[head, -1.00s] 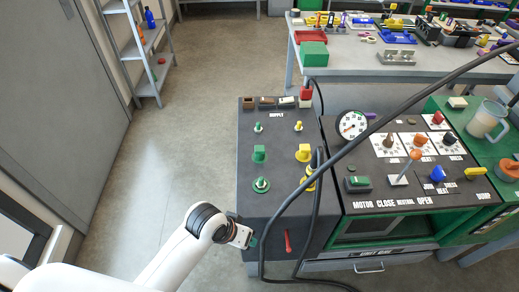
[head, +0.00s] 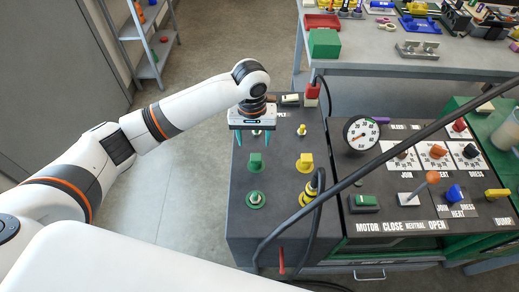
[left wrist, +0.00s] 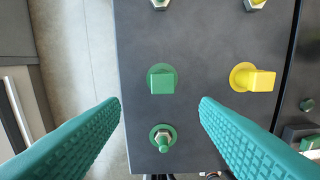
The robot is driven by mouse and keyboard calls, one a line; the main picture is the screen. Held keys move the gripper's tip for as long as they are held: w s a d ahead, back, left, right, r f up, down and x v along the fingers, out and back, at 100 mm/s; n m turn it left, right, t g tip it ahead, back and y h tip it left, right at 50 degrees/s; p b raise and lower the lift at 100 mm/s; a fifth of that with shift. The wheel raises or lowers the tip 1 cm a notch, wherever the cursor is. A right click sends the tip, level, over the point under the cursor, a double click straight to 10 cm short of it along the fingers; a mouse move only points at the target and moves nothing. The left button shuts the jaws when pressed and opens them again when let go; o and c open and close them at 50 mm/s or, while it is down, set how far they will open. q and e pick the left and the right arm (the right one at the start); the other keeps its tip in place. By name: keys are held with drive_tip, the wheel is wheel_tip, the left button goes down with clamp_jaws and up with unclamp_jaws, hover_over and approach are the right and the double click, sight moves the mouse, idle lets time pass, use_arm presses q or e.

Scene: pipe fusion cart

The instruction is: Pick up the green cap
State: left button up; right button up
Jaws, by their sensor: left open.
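The green cap (head: 256,162) is a square-topped piece on a round green base, upright on the dark top of the cart's left section. It also shows in the left wrist view (left wrist: 161,81), between the lines of my two fingers and a little beyond their tips. My left gripper (head: 253,138) is open and empty, with its teal fingers pointing down above the panel, slightly behind the cap in the head view. In the left wrist view the teal fingertips (left wrist: 159,102) stand wide apart, one on each side, not touching the cap. My right gripper is not in view.
A yellow cap (head: 304,163) stands right of the green cap. A green round fitting (head: 255,199) sits in front of it. A black hose (head: 350,181) runs across the cart to the right. A gauge (head: 361,133) and levers stand farther right. Floor is free at left.

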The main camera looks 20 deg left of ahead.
sight(256, 157)
use_arm(q)
drive_tip(key=shift+w+a, duration=0.1)
drive_tip(key=shift+a, duration=0.15)
wheel_tip(256, 157, down, 5)
drive_tip(key=shift+d+f+p, duration=0.1)
drive_tip(key=shift+p, duration=0.3)
drive_tip(key=shift+d+f, duration=0.1)
drive_tip(key=shift+f, duration=0.8)
drive_tip(key=f, duration=0.3)
drive_tip(key=f+p, duration=0.1)
drive_tip(key=shift+w+d+f, duration=0.15)
drive_tip(key=shift+w+d, duration=0.05)
drive_tip(key=shift+d, duration=0.05)
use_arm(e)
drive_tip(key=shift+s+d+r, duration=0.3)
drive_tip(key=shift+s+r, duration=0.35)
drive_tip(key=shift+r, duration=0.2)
use_arm(q)
drive_tip(key=shift+c, duration=0.6)
drive_tip(key=c, duration=0.9)
